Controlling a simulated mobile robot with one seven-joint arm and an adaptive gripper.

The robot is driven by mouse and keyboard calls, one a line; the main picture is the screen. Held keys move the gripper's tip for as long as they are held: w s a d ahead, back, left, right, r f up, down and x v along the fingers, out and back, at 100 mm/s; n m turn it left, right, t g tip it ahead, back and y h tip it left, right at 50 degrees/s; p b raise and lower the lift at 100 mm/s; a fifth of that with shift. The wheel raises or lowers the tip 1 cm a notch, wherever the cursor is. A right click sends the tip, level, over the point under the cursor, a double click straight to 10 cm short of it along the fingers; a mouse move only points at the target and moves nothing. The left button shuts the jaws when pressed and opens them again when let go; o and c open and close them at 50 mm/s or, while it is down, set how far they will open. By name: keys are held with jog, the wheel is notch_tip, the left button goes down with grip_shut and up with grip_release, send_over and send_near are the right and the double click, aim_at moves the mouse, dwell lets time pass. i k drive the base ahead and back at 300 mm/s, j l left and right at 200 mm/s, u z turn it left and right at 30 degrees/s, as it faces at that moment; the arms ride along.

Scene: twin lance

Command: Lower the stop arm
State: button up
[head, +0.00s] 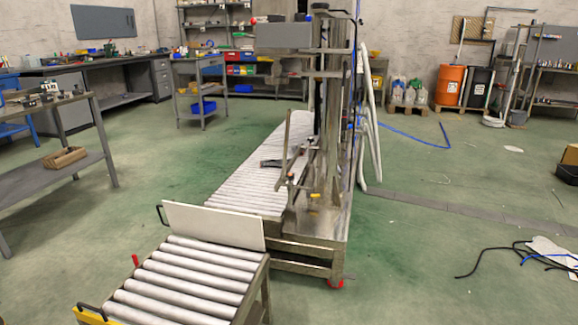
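A roller conveyor runs through a tall metal filling machine (320,130) in the middle of the head view. A white upright panel (213,226) with a black handle at its left end stands across the conveyor, between the near rollers (190,275) and the far rollers (245,180). A small dark arm-like part (271,163) lies over the far rollers beside the machine. I cannot tell for sure which of these parts is the stop arm. My gripper is not in view.
A yellow part (95,316) with a black handle sits at the near conveyor's left edge. A workbench (70,130) is at the left, and a small table (198,90) stands behind. Black cables (500,255) lie on the right floor. The green floor left of the conveyor is clear.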

aim_at(289, 111)
jog(key=i+l, duration=0.15)
jog(key=i, duration=0.25)
jog(key=i+l+u, duration=0.1)
jog(key=i, duration=0.3)
jog(key=i+l, duration=0.25)
jog(key=i, duration=0.15)
